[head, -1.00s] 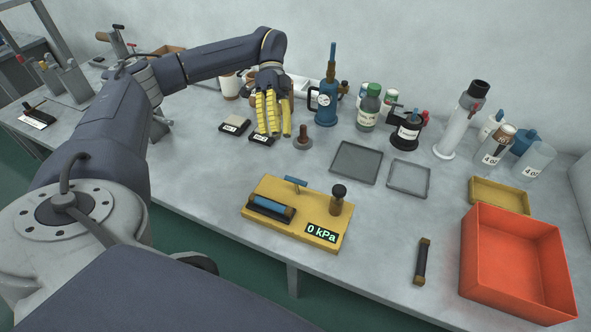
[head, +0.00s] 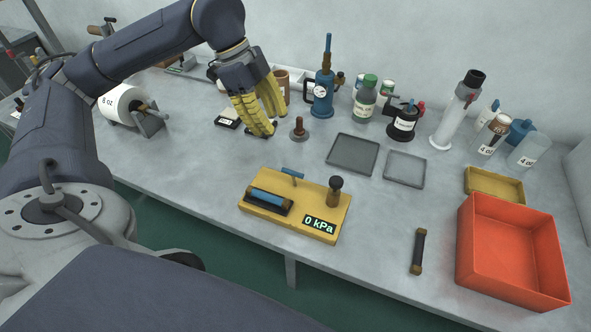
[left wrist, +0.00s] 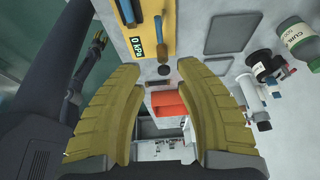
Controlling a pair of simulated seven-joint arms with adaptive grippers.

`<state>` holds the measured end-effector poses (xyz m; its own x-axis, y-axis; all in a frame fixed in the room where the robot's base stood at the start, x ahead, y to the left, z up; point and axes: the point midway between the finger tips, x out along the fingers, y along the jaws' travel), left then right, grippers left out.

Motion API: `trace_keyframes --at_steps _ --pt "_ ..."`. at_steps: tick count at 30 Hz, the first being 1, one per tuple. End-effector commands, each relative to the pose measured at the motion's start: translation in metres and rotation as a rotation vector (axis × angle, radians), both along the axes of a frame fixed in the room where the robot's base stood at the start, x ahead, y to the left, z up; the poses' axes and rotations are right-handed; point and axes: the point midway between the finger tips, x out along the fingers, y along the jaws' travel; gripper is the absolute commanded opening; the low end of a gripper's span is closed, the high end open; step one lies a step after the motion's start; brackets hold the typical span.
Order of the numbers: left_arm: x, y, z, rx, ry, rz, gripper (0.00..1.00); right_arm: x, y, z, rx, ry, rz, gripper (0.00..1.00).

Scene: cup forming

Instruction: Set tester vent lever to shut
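The tester is a yellow box (head: 330,205) on the table, with a display reading 0 kPa (head: 319,223). A blue lever (head: 292,173) stands at its back edge. A black-topped knob (head: 335,188) is at its right, and a blue cylinder lies in a dark cradle (head: 268,199) at its left. My left gripper (head: 268,125) hangs beyond the tester, apart from it. In the left wrist view its yellow fingers (left wrist: 168,85) are spread with nothing between them; the tester (left wrist: 157,20) shows past them. A small dark arm end (left wrist: 98,42) there seems to be my right gripper; its fingers are too small to read.
An orange bin (head: 512,250) and yellow tray (head: 496,186) are at the right. A dark bar (head: 418,251) lies near the front edge. Two grey trays (head: 353,153) lie behind the tester. A blue gauge pump (head: 323,92) and bottles stand at the back.

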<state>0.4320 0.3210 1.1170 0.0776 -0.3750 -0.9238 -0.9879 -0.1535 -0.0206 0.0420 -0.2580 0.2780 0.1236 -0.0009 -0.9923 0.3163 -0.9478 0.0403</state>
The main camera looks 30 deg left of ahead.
Motion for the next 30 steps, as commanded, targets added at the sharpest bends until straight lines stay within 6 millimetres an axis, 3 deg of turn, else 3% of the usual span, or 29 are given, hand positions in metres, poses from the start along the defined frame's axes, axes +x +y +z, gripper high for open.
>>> trace_keyframes --at_steps 18,30 --pt "0.007 -0.041 -0.101 -0.002 0.005 -0.004 0.34 -0.001 0.000 0.000 0.000 0.001 0.000 0.40" --pt "0.011 -0.058 -0.142 0.000 0.003 -0.002 0.34 -0.001 0.001 0.000 0.001 0.001 0.000 0.40"
